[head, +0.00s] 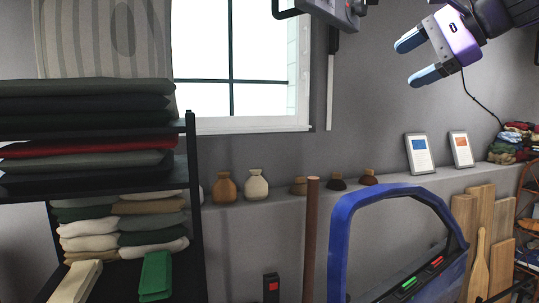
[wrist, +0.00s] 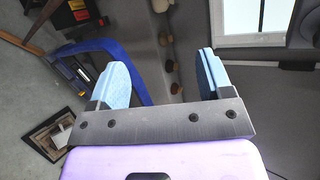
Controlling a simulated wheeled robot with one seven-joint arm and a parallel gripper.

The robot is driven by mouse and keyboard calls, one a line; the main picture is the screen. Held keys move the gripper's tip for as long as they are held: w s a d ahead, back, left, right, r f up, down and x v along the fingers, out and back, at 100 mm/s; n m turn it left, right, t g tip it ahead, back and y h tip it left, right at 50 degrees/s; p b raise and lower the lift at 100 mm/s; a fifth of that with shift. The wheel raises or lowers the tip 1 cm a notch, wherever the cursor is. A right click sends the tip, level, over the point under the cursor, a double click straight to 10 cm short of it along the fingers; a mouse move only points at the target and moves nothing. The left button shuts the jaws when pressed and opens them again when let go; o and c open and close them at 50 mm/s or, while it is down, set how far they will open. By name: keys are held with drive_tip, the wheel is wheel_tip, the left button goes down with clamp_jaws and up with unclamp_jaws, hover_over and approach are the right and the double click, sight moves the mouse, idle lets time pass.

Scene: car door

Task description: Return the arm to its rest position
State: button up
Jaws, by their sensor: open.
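My gripper (head: 417,58) is at the upper right of the head view, its two blue fingers pointing left. The fingers are spread apart with nothing between them; in the wrist view the open gripper (wrist: 165,82) shows the same gap. A blue car door (head: 342,215) stands at the lower right of the head view, below and apart from my gripper. Its frame (wrist: 128,72) also shows behind the fingers in the wrist view. The door's lower part is out of the head view.
A black shelf (head: 193,200) with folded cloths stands at the left. A wall ledge (head: 300,200) holds vases and two framed cards. A brown post (head: 310,240) stands left of the door. Wooden boards (head: 483,230) lean at the right. The air around my gripper looks clear.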

drive_tip(key=s+d+f+n+g+h, duration=0.1)
drive_tip(key=s+f+n+h, duration=0.3)
drive_tip(key=s+f, duration=0.6)
drive_tip(key=s+d+f+n+g+h, duration=0.2)
drive_tip(key=s+f+n, duration=0.6)
drive_tip(key=f, duration=0.9)
drive_tip(key=s+h, duration=0.2)
drive_tip(key=s, duration=0.1)
drive_tip(key=shift+d+f+n+g, duration=0.2)
drive_tip(key=shift+n+g, duration=0.1)
drive_tip(key=shift+g, duration=0.1)
drive_tip(key=shift+s, duration=0.1)
